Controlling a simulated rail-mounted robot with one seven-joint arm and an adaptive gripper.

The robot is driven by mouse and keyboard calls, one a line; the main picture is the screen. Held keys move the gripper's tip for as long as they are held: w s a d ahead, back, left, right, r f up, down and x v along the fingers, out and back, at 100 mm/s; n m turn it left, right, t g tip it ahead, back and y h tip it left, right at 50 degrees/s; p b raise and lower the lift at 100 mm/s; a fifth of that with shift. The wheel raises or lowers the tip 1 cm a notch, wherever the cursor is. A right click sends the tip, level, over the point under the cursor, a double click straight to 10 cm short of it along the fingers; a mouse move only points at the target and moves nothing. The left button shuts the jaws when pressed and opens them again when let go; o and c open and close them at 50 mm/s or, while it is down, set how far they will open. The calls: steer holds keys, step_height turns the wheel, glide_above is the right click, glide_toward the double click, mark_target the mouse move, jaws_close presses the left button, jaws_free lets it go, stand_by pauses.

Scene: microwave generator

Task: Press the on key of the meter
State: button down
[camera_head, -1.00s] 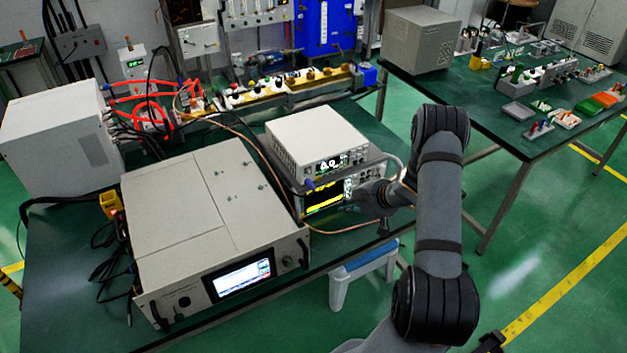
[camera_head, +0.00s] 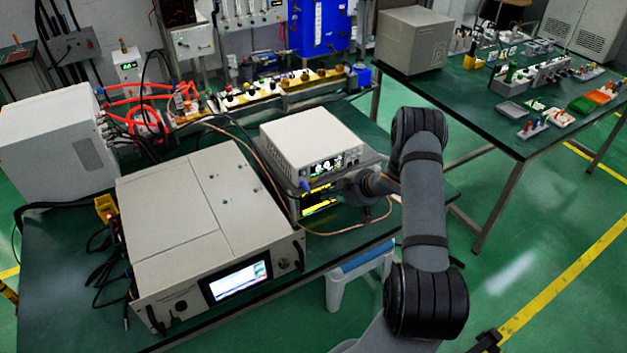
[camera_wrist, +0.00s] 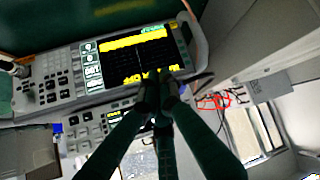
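The meter (camera_head: 325,166) is a white box with a small lit display, stacked on a second instrument with a larger yellow-and-black screen (camera_head: 318,202). In the wrist view the picture is upside down: the large screen (camera_wrist: 140,55) is at the top, and the meter's front with its small display (camera_wrist: 113,117) is lower down. My gripper (camera_wrist: 160,90) has its dark fingers together, with nothing seen between them. Its tips appear in front of the border between the two instruments. They hide part of the meter's front; contact cannot be told. In the head view the fingertips are hard to make out.
A large grey generator (camera_head: 200,230) with a lit screen stands left of the stack. A copper-coloured cable (camera_head: 345,230) loops in front of the stack. A blue-topped stool (camera_head: 360,262) stands by the table's front edge. Another table (camera_head: 480,110) is at the right.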

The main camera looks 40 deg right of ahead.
mark_target(313, 182)
steer(key=shift+w+d+p, duration=0.15)
steer(key=shift+w+p, duration=0.05)
steer(key=shift+w, duration=0.85)
steer(key=shift+w+d+p, duration=0.1)
steer(key=shift+w+p, duration=0.05)
steer(key=shift+w, duration=0.9)
steer(key=shift+w, duration=0.1)
steer(key=shift+w, duration=0.35)
steer(key=shift+w+d, duration=0.1)
steer(key=shift+w, duration=0.15)
steer(key=shift+w+r, duration=0.35)
steer(key=shift+w, duration=0.05)
stand_by(0.9)
steer(key=shift+s, duration=0.1)
steer(key=shift+s+f, duration=0.3)
steer(key=shift+s, duration=0.4)
